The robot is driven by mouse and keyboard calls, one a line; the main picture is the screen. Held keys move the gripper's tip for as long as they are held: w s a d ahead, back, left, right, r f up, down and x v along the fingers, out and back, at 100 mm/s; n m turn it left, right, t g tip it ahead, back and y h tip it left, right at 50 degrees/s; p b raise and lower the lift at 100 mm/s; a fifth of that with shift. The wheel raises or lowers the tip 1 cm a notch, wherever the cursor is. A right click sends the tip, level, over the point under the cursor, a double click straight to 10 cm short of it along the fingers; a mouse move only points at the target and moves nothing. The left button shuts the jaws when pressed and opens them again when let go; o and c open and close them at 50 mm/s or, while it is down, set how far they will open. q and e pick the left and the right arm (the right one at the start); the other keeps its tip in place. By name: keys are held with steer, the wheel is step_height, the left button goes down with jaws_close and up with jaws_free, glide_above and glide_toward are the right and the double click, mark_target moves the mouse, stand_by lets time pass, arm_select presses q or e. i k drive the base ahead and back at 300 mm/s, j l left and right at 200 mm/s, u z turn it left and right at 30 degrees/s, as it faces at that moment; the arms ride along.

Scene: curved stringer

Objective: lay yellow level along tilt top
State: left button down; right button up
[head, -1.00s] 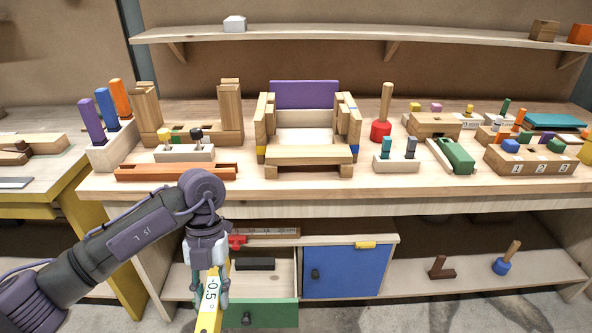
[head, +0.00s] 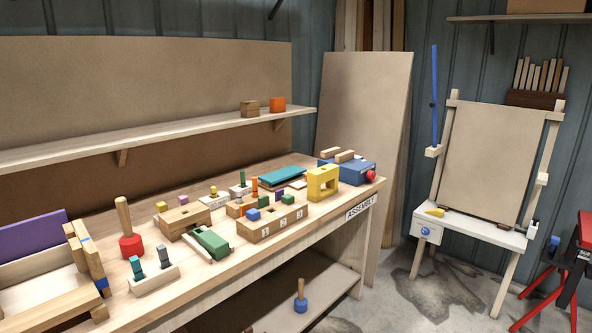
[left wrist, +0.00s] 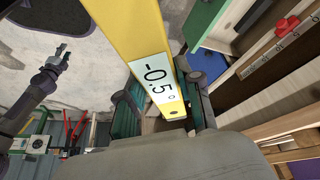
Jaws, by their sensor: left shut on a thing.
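In the left wrist view my left gripper (left wrist: 163,106) is shut on the yellow level (left wrist: 130,30), with one dark finger on each side of it. The level's white display reads -0.5°. The level's upper end runs out of the picture. Neither shows in the head view. A dark arm, apparently my right one, ends in a small gripper (left wrist: 62,54) at the left of that view; its jaws are too small to read. In the head view a large tan board (head: 492,160) leans on a white stand (head: 470,232) at the right; I cannot tell if this is the tilt top.
A long workbench (head: 215,278) with several wooden toys fills the left and middle of the head view. A red-legged stand (head: 560,275) is at the right edge. Bare concrete floor (head: 430,295) lies between the bench and the white stand.

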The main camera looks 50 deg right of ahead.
mark_target(283, 173)
steer(key=i+l+z, duration=0.1)
steer(key=l, duration=0.35)
steer(key=i+l+z, duration=0.1)
steer(key=l, duration=0.35)
steer(key=i+l, duration=0.15)
steer(key=l, duration=0.25)
steer(key=i+l+z, duration=0.15)
steer(key=l, duration=0.3)
steer(key=i+l+z, duration=0.1)
steer(key=l, duration=0.3)
steer(key=i+l+z, duration=0.1)
steer(key=l, duration=0.3)
steer(key=i+l+z, duration=0.1)
steer(key=i+l, duration=0.15)
steer(key=l, duration=0.15)
